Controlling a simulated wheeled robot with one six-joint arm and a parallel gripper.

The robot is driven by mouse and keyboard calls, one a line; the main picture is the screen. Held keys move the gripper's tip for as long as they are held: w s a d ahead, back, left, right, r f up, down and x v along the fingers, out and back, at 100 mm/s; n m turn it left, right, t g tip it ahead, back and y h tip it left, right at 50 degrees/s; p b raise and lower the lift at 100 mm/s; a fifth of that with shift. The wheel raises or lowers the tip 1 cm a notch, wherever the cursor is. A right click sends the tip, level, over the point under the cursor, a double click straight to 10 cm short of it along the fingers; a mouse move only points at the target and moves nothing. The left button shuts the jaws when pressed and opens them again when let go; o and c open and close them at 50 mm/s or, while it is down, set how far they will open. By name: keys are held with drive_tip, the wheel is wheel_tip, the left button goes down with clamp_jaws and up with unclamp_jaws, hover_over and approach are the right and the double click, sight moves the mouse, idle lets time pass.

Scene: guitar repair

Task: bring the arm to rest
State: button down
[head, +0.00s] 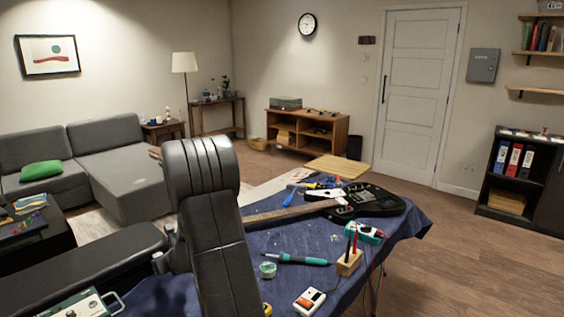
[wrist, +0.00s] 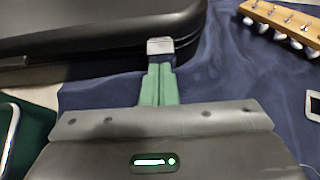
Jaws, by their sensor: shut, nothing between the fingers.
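My gripper (wrist: 160,72) shows in the wrist view as two green fingers pressed together, with nothing held between them. It is over the blue cloth (wrist: 105,93), by the edge of a black case (wrist: 90,28). A small silver piece shows at the fingertips; I cannot tell whether it is a case latch, or whether the fingers touch it. In the head view my gripper is not visible, and a large dark arm shape blocks the middle left of the picture.
The cloth-covered table (head: 285,248) holds a black guitar (head: 375,203), a teal soldering iron (head: 300,259), a wooden block (head: 349,263) and a small meter (head: 309,300). In the wrist view a headstock with tuners (wrist: 285,17) lies at upper right. Open floor (head: 480,260) is on the right.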

drive_tip(key=shift+d+f+b, duration=0.1)
drive_tip(key=shift+f+b, duration=0.25)
drive_tip(key=shift+b, duration=0.05)
drive_tip(key=s+d+b, duration=0.1)
drive_tip(key=s+d+f+b, duration=0.1)
drive_tip(key=s+d+b, duration=0.1)
drive_tip(key=shift+s+d+f+b, duration=0.1)
drive_tip(key=shift+d+f+b, duration=0.2)
drive_tip(key=shift+d+b, duration=0.1)
drive_tip(key=v, duration=0.3)
drive_tip(key=shift+s+r+p, duration=0.1)
drive_tip(key=shift+r+p, duration=0.1)
drive_tip(key=shift+p, duration=0.1)
drive_tip(key=shift+d, duration=0.1)
